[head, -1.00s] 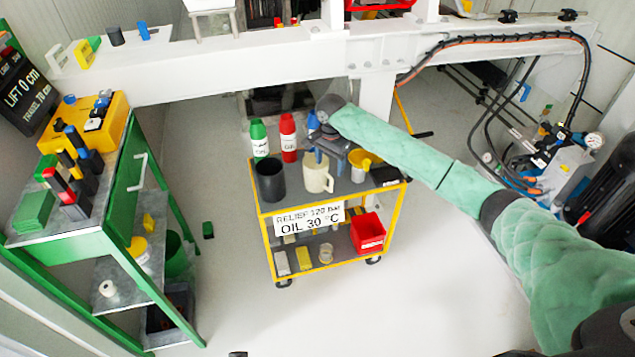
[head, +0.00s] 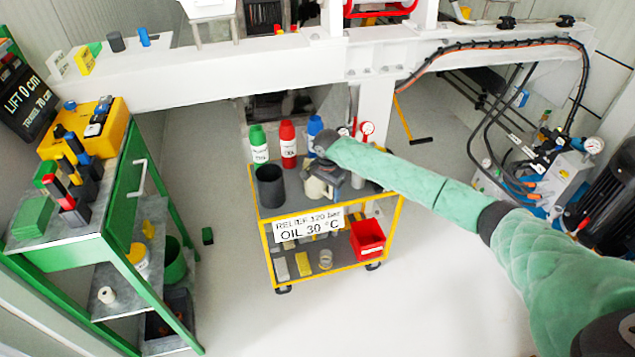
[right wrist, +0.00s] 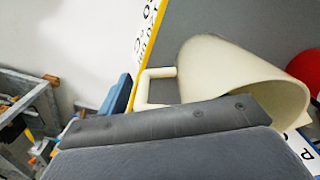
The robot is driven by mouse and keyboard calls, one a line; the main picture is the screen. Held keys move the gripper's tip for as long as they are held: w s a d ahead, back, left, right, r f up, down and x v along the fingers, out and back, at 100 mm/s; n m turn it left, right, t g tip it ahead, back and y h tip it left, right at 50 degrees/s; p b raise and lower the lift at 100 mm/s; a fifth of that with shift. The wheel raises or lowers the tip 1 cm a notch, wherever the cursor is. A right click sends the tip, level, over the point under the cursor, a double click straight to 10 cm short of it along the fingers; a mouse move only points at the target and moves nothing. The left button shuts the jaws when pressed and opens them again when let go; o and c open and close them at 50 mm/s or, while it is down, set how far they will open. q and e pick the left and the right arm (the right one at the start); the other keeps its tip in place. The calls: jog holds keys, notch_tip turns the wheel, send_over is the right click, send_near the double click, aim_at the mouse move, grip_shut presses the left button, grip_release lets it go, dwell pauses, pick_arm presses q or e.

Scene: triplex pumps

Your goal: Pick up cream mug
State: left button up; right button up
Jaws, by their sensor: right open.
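The cream mug (head: 314,189) stands on the top shelf of the yellow-framed cart (head: 262,226), partly hidden by my right gripper (head: 328,178). In the right wrist view the mug (right wrist: 235,75) shows large and tilted in the picture, with its handle toward the left. A grey finger of my right gripper covers the lower part of that view and hides the near edge of the mug. The gripper is open and close to the mug; I cannot tell whether they touch. My left gripper is not in view.
A dark cup (head: 270,187) stands left of the mug. Green (head: 259,145), red (head: 288,145) and blue (head: 314,130) bottles stand behind. A red bin (head: 367,239) is on the lower shelf. A green workbench (head: 120,205) is at left. The floor in front is clear.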

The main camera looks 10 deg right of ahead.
jog(key=c, duration=1.3)
jog(key=shift+r, duration=0.1)
jog(key=shift+r+b, duration=0.45)
jog(key=shift+r, duration=4.4)
